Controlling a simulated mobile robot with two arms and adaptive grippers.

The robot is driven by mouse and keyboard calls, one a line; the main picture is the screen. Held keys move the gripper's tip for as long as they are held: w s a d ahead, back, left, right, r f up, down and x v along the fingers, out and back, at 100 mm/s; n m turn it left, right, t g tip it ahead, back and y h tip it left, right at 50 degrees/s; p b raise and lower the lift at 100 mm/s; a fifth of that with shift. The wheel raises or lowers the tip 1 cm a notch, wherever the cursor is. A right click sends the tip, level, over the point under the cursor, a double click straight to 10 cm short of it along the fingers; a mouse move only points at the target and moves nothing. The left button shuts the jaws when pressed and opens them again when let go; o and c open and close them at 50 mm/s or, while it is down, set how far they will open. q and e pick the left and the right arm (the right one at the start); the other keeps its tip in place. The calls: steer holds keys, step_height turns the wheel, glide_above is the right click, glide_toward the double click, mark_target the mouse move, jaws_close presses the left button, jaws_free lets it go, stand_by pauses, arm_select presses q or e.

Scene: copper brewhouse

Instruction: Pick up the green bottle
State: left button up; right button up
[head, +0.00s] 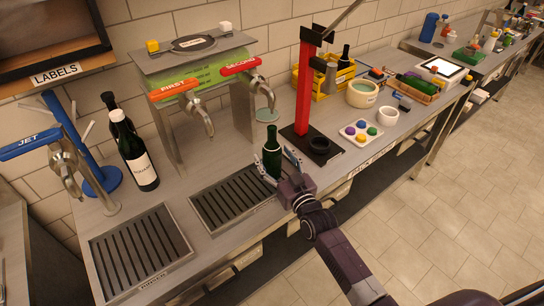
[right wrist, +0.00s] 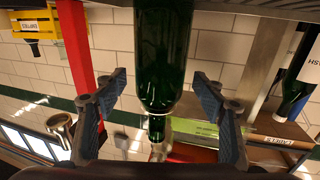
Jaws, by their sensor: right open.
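The green bottle (head: 271,155) stands upright at the back right corner of the right drip tray. It is dark green, with no label facing me. My right gripper (head: 278,160) is open, with one finger on each side of the bottle. In the right wrist view, which is upside down, the bottle (right wrist: 163,60) is between the two spread fingers (right wrist: 163,110), with a gap on each side. The bottle's base is out of that view. I do not make out my left gripper.
Two dark bottles with pale labels (head: 138,165) stand at left behind the drip trays (head: 140,250). A tap stand (head: 195,75) is behind the green bottle. A red post on a black base (head: 303,90) and a palette of coloured discs (head: 361,132) are to its right.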

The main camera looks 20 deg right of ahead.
steer(key=shift+w+a, duration=0.1)
steer(key=shift+w, duration=0.8)
jaws_close()
steer(key=shift+r, duration=0.15)
